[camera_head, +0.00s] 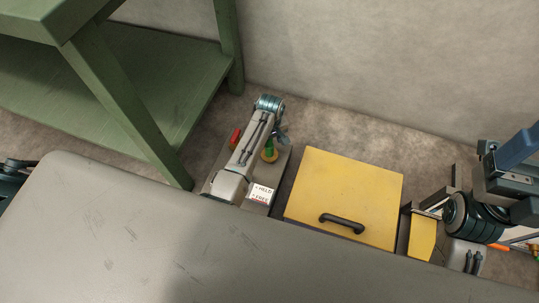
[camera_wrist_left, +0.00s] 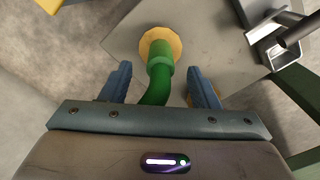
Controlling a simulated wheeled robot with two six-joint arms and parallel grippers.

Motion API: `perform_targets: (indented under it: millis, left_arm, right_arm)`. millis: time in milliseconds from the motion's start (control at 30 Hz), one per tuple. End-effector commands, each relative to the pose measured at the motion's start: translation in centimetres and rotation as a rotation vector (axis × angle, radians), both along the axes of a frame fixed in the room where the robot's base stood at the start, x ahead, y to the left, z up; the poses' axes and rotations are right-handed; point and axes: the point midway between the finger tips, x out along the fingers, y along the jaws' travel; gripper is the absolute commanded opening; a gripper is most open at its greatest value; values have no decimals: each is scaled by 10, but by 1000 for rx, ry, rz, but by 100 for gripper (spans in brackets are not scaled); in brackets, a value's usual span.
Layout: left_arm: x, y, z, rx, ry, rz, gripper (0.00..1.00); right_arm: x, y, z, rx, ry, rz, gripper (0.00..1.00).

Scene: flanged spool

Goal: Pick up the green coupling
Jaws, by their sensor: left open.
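The green coupling (camera_head: 269,154) stands on a grey plate in the head view, partly behind my left arm. In the left wrist view the coupling (camera_wrist_left: 160,77) is a bent green tube with a round yellow flange at its far end. My left gripper (camera_head: 281,136) is close beside it. In the left wrist view the blue fingers of the left gripper (camera_wrist_left: 160,84) are apart, with the green tube between them and visible gaps on both sides. Part of my right arm with a blue end piece (camera_head: 516,149) is at the right edge; its jaw opening is unclear.
A yellow box lid with a black handle (camera_head: 343,223) lies right of the plate. A silver bracket (camera_wrist_left: 267,47) stands near the coupling. A green table (camera_head: 130,75) is at left.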

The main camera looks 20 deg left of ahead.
Motion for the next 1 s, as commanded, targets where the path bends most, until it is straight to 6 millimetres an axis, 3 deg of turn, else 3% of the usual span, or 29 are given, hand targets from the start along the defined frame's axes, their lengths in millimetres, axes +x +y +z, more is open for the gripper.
perform_targets:
  millis: [267,533,833,1000]
  left_arm:
    - [1,2,-43,1,1,0,55]
    - [1,2,-45,1,-1,0,55]
    - [1,2,-45,0,0,0,0]
    - [1,2,-44,0,-1,0,0]
  right_arm:
    - [1,0,-20,21,-18,-17,86]
    - [1,0,-16,32,-22,-22,86]
    - [0,0,-15,32,-29,-22,86]
    - [1,0,-16,29,-26,-21,86]
